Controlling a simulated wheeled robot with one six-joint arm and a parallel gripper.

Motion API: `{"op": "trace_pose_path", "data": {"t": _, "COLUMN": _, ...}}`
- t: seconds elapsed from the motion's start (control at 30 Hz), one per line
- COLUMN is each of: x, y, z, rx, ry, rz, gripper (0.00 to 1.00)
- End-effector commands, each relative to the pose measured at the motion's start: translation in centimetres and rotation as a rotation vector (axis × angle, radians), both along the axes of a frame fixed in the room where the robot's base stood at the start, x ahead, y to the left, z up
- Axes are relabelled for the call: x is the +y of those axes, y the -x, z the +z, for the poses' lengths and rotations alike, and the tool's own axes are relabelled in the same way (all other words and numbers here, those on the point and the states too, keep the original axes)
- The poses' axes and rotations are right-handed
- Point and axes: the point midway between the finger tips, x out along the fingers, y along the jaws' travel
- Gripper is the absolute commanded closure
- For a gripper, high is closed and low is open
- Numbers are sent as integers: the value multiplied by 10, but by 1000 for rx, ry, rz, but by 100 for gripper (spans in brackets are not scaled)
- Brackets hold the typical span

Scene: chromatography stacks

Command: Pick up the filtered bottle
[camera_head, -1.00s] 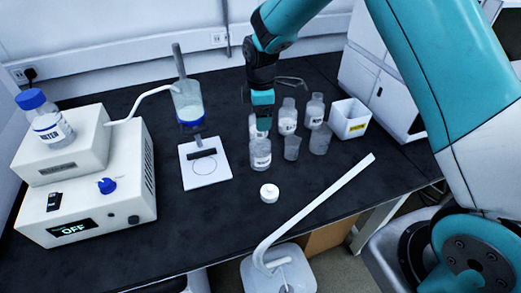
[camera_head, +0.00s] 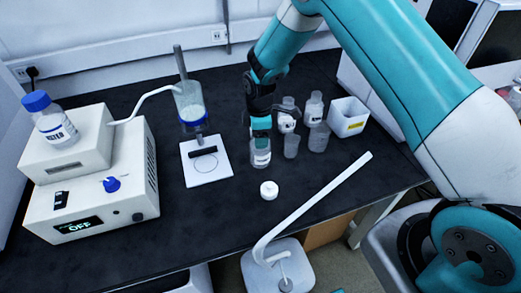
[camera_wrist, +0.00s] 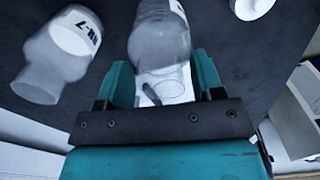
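A clear bottle with a white label (camera_head: 260,158) stands upright on the dark bench, directly under my gripper (camera_head: 260,132). In the wrist view this bottle (camera_wrist: 160,38) lies between the two teal fingers of my gripper (camera_wrist: 162,80), its upper end toward the palm. The fingers are apart, one on each side, and no firm contact shows. The label is too small or cut off to read, so I cannot tell whether this is the filtered bottle. Another bottle, with a blue cap and a printed label (camera_head: 50,120), stands on the white machine at left.
A white cap (camera_head: 269,190) lies in front. The white plate (camera_head: 207,172) and funnel vessel (camera_head: 191,105) are at left. The front bench is mostly clear.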

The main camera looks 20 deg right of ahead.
Motion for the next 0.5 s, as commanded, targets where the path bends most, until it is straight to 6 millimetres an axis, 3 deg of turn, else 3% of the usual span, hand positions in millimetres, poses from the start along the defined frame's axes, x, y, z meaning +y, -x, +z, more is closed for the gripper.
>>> {"op": "trace_pose_path", "data": {"t": 0.03, "x": 0, "y": 0, "z": 0, "rx": 0, "ry": 0, "rz": 0, "gripper": 51}}
{"op": "trace_pose_path", "data": {"t": 0.23, "x": 0, "y": 0, "z": 0, "rx": 1, "ry": 0, "rz": 0, "gripper": 97}}
{"op": "trace_pose_path", "data": {"t": 0.5, "x": 0, "y": 1, "z": -2, "rx": 4, "ry": 1, "rz": 0, "gripper": 100}}
